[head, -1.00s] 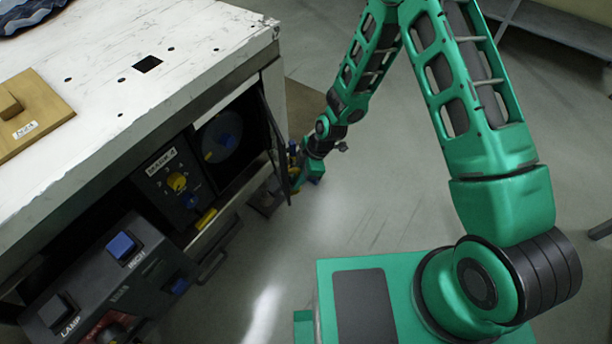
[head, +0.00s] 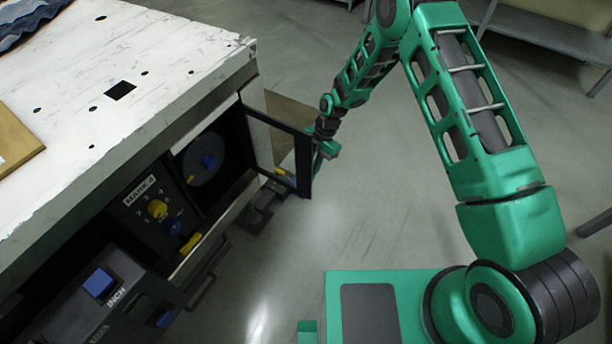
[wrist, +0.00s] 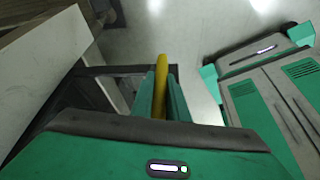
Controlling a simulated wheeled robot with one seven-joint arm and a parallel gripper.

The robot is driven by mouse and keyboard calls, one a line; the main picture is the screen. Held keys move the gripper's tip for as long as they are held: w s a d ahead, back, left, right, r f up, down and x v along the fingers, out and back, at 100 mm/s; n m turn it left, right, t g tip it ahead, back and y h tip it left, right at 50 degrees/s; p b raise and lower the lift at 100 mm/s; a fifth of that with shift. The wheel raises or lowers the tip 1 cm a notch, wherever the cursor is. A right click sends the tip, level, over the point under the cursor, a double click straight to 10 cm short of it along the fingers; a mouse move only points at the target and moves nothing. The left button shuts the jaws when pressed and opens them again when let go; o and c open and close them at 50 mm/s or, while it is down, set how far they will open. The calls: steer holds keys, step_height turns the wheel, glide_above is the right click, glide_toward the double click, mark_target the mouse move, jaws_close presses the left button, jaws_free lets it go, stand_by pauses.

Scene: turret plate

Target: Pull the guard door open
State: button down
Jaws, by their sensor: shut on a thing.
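The guard door (head: 276,136) is a dark frame hinged on the right of the bench opening. It stands swung outward, and its frame also shows in the wrist view (wrist: 110,71). My gripper (wrist: 163,90) is shut on the yellow door handle (wrist: 161,75), with a green finger on each side of it. In the head view my gripper (head: 317,165) is at the door's outer edge, and the handle is hidden there.
A MARK 4 panel with a yellow knob (head: 157,209) is left of the opening. A dark box with a blue INCH button (head: 100,283) stands in front. The white bench top (head: 165,60) has a sharp corner near my arm. Floor (head: 290,240) right of the door is clear.

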steer(key=shift+w+d, duration=0.1)
stand_by(0.3)
steer(key=c, duration=1.7)
jaws_free()
steer(key=v, duration=1)
steer(key=shift+w+r, duration=0.15)
steer(key=shift+r, duration=0.2)
